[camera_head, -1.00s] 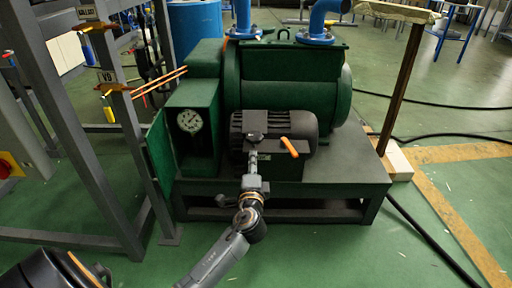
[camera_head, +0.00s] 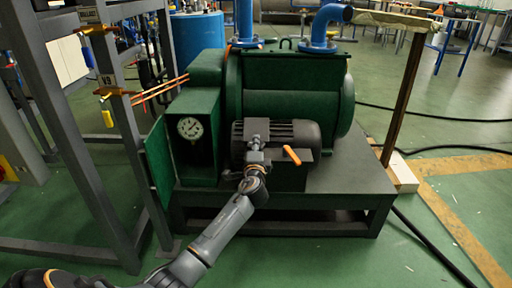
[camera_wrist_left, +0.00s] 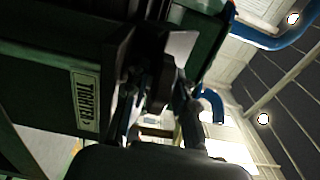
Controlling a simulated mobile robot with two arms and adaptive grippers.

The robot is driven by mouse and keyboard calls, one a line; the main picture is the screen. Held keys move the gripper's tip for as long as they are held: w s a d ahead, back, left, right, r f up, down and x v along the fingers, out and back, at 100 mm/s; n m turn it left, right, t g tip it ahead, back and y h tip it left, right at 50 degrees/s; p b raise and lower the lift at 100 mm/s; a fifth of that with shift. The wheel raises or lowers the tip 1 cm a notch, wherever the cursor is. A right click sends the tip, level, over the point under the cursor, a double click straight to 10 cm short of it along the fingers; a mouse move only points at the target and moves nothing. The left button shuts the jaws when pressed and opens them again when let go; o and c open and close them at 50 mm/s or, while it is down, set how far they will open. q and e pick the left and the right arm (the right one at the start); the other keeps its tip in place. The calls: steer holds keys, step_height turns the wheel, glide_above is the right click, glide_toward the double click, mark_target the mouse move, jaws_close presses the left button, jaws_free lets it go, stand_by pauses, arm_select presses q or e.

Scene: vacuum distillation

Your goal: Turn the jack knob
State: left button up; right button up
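My left gripper (camera_head: 256,146) is in front of the dark ribbed motor (camera_head: 297,133) of a green pump unit (camera_head: 292,92). A small orange lever (camera_head: 291,155) sticks out just right of it. Dark finger parts of my left gripper (camera_wrist_left: 155,75) point at a shadowed area beside this panel. I cannot make out the jack knob there, or whether the fingers touch anything. The finger gap is unclear. My right gripper is not in view.
A grey metal frame (camera_head: 90,180) stands at the left. A wooden post (camera_head: 401,100) stands right of the pump. Black cables lie on the green floor at the right, where there is free room.

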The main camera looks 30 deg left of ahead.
arm_select(q)
jaws_close()
